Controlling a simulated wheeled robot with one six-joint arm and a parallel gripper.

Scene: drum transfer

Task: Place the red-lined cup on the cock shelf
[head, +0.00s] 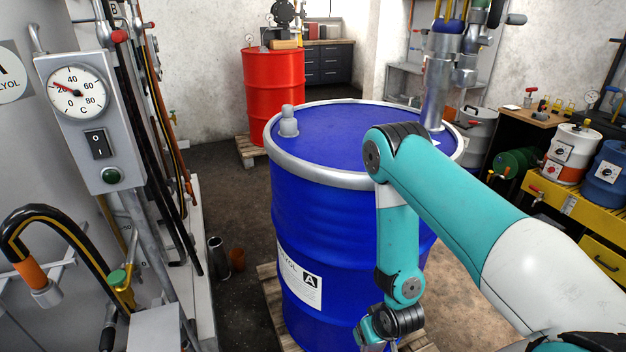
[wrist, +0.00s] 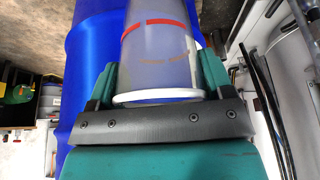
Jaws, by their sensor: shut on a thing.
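The red-lined cup (wrist: 158,65) is a clear, greyish cup with a red line and a fainter orange mark, seen in the wrist view. Its white rim is close to my gripper's palm. My gripper (wrist: 160,82) is shut on the cup, with a green finger on each side. In the head view my gripper is at the bottom edge, in front of the blue drum (head: 325,225), and mostly cut off. I cannot make out the cup there. I cannot tell for certain which surface is the cock shelf.
A panel with gauge (head: 78,92) and hoses stands at left. A red drum (head: 274,80) is at the back. Small drums with taps (head: 572,145) sit on a yellow stand (head: 560,203) at right. A dark cylinder (head: 218,256) and brown cup (head: 237,260) are on the floor.

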